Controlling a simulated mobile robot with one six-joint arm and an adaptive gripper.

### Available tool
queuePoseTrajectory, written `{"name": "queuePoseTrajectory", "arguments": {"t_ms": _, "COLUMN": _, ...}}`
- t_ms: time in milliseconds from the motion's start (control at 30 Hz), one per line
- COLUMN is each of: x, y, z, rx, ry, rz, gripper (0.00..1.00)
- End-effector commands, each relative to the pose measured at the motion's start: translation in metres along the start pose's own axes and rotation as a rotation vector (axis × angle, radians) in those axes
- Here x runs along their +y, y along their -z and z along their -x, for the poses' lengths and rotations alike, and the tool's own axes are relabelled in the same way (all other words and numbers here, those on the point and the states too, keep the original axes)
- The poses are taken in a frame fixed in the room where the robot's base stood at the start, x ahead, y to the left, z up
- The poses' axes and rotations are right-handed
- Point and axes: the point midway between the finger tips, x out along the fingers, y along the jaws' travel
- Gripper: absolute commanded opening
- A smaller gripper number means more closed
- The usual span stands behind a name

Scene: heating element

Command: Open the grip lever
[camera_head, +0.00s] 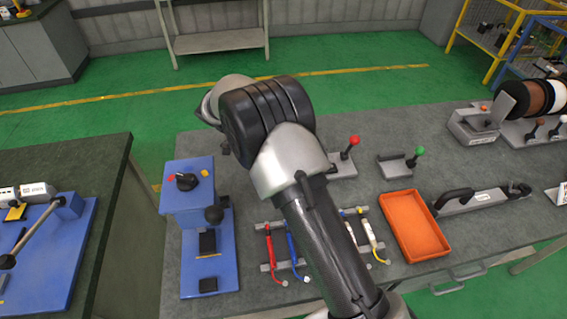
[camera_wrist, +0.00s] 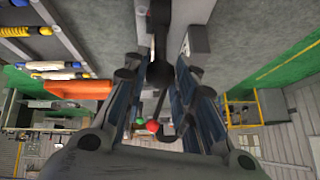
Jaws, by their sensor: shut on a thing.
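My gripper (camera_wrist: 158,74) shows in the wrist view with its two fingers on either side of a dark lever with a rounded black knob (camera_wrist: 160,72). The fingers are shut on this lever. Its rod runs up the picture toward the grey bench top. I take it to be the grip lever; its base is not clear. In the head view my own arm covers the gripper and the held lever. A red-knobbed lever (camera_head: 354,141) and a green-knobbed lever (camera_head: 419,151) stand on grey bases to the right of my arm, apart from the gripper.
A blue box device (camera_head: 188,201) stands at the bench's left end. A rack with red and blue cables (camera_head: 269,250) lies in front, partly behind my arm. An orange tray (camera_head: 413,226) and a grey bar with a black handle (camera_head: 480,200) lie to the right.

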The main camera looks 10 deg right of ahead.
Motion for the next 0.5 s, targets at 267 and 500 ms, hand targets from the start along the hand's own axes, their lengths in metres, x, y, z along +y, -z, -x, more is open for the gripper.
{"name": "queuePoseTrajectory", "arguments": {"t_ms": 267, "x": 0.002, "y": -0.014, "z": 0.008, "rx": 0.193, "ry": 0.040, "rz": 0.012, "gripper": 0.00}}
{"name": "queuePoseTrajectory", "arguments": {"t_ms": 500, "x": 0.002, "y": -0.018, "z": 0.013, "rx": 0.289, "ry": 0.057, "rz": 0.019, "gripper": 0.00}}
